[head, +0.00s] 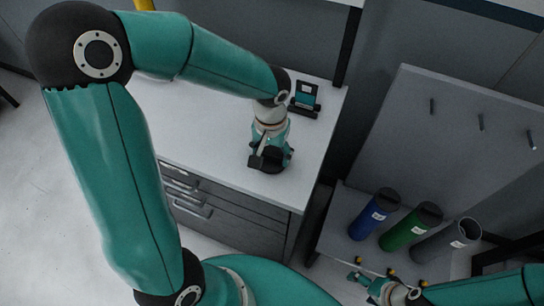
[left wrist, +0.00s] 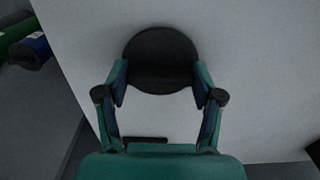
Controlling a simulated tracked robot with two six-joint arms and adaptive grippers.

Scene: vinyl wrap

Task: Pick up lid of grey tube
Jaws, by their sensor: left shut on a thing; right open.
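The grey tube (head: 447,240) stands at the lower right in the head view, its top open and uncovered. My left gripper (head: 268,157) is shut on a round black lid, which shows clearly between the fingers in the left wrist view (left wrist: 160,48). The lid is at the white cabinet top; I cannot tell whether it touches the surface. In the head view the gripper largely hides it. My right gripper (head: 367,284) is open and empty, low in front of the tubes.
A blue tube (head: 372,217) and a green tube (head: 409,229), both with black lids, stand left of the grey tube. A small teal and black device (head: 305,99) sits on the white cabinet top (head: 205,125). A grey panel with hooks (head: 450,130) rises behind the tubes.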

